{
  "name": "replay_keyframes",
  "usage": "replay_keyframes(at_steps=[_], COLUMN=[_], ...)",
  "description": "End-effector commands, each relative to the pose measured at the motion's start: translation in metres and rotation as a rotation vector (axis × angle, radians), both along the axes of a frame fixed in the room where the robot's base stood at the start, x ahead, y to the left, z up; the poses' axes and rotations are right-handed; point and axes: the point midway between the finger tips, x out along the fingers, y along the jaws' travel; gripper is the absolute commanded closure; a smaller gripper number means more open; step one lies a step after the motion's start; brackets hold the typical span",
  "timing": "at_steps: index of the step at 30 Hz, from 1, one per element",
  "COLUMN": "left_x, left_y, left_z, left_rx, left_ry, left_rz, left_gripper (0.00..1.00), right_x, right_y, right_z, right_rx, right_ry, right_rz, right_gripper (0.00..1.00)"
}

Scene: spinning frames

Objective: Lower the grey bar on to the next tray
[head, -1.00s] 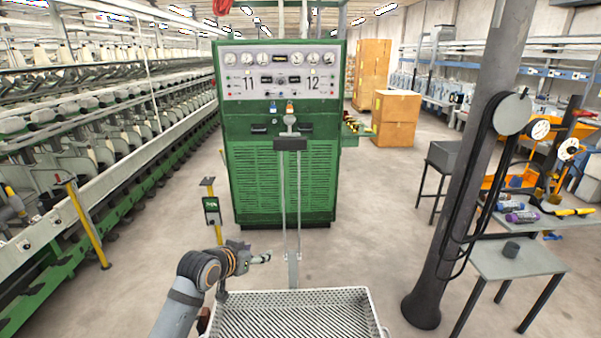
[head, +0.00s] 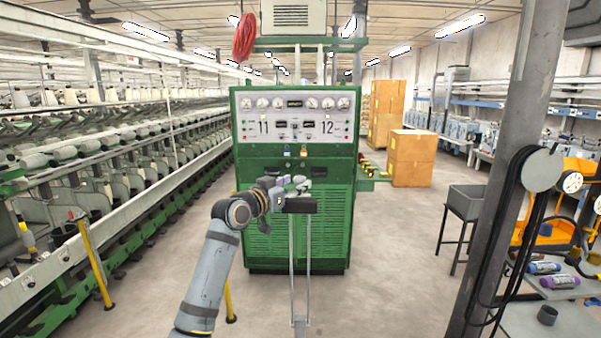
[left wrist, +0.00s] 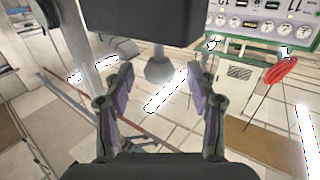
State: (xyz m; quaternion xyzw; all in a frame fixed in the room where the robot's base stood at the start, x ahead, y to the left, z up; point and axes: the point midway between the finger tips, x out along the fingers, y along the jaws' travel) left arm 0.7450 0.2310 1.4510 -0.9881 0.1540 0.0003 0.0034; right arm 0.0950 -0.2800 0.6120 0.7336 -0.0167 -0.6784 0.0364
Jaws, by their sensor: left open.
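A dark grey bar (head: 301,205) sits across two thin upright rods (head: 301,255) in front of the green machine. In the left wrist view the bar (left wrist: 140,20) fills the top middle, with a light grey knob (left wrist: 159,72) at its near face. My left gripper (head: 290,188) is at the bar's upper edge in the head view. In the left wrist view my left gripper (left wrist: 160,80) is open, its two fingers either side of the knob with gaps showing. No tray shows now. My right gripper is not in view.
The green machine (head: 293,170) with gauges stands close behind the bar. A yellow post (head: 95,265) and spinning frames (head: 90,180) line the left. A dark column (head: 500,190) and a table (head: 550,320) with tools are at right.

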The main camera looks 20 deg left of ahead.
Motion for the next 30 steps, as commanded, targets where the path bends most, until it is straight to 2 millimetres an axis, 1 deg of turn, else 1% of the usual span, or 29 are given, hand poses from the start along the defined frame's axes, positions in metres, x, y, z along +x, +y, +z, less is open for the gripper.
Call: replay_keyframes(at_steps=[1, 3, 6, 10, 15, 16, 28, 30], left_x=[0.008, 0.018, 0.026, 0.03, 0.03, 0.03, 0.03, 0.03], left_y=[-0.004, -0.006, -0.009, -0.01, -0.01, -0.01, -0.01, -0.01], left_z=[0.005, 0.004, 0.002, 0.0, -0.001, -0.001, -0.001, -0.001], left_rx=[-0.003, -0.003, -0.001, 0.002, 0.002, 0.002, 0.002, 0.001], left_ry=[0.003, 0.002, 0.001, 0.0, 0.0, 0.0, 0.0, 0.001], left_rz=[-0.002, -0.001, -0.001, 0.0, 0.0, 0.0, 0.0, 0.0], left_gripper=[0.43, 0.43, 0.43, 0.43, 0.43, 0.45, 0.99, 1.0], right_x=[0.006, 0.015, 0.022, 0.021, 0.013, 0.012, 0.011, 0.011], right_y=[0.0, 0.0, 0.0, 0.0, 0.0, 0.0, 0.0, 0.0], right_z=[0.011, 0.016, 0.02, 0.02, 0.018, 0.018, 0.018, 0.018], right_rx=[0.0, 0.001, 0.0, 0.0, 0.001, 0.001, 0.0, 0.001], right_ry=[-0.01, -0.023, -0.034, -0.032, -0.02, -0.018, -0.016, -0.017], right_rz=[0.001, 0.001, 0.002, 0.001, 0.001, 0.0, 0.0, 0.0], right_gripper=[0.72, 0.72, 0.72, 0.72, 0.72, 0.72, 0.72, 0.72])
